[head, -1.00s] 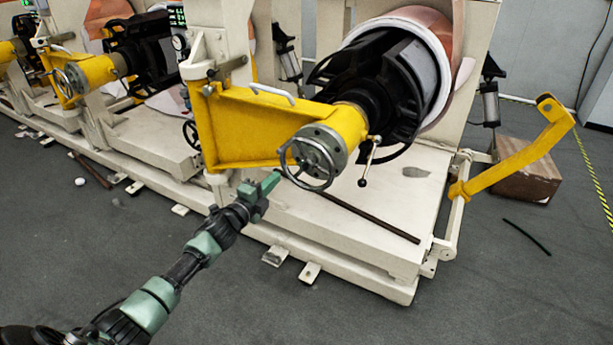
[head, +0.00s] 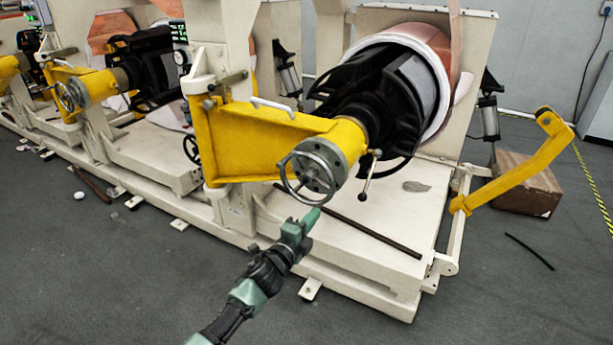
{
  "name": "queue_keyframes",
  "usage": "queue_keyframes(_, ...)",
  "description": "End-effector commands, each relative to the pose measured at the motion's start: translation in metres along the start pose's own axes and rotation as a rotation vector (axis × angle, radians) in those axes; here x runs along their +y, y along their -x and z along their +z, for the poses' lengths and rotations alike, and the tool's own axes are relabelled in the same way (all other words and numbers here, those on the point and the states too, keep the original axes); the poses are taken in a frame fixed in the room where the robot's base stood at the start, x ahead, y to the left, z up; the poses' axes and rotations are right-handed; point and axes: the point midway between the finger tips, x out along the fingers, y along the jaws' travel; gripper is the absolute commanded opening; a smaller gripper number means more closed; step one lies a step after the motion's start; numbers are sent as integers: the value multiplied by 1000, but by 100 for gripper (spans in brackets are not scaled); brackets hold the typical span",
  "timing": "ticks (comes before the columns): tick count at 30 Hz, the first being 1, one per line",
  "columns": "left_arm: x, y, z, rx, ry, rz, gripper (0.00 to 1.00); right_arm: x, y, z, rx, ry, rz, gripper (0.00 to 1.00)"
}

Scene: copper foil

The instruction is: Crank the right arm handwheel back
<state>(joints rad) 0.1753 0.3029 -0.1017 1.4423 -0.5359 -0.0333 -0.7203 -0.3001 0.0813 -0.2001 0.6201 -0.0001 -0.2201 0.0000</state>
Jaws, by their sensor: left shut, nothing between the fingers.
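The handwheel (head: 289,187), a thin grey metal ring with spokes, sits on the grey hub at the end of the right yellow arm (head: 243,139). My left gripper (head: 316,214) is green and shut, with nothing between its fingers. In the picture its tip is just below and to the right of the handwheel's lower rim, and I see no contact with it. My right gripper is not in view.
A ball-ended lever (head: 369,177) hangs right of the hub. A dark rod (head: 375,236) lies on the cream machine base (head: 398,202). A yellow crank-shaped bar (head: 518,171) juts out at right, before a brown box (head: 527,188). Open grey floor lies in front.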

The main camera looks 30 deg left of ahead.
Motion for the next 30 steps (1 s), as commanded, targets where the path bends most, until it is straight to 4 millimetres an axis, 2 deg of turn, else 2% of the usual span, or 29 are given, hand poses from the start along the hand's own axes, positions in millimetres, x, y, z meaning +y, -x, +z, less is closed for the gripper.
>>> queue_keyframes(1,-10,0,-7,1,3,-1,0,0,9,-1,0,0,0,0)
queue_keyframes(5,-16,0,-15,1,0,0,0,0,15,-1,0,0,0,0)
queue_keyframes(26,-4,0,-7,0,0,0,0,0,4,0,0,0,0,0)
queue_keyframes(30,-6,7,-7,0,1,1,0,-1,8,-1,0,-1,-1,0)
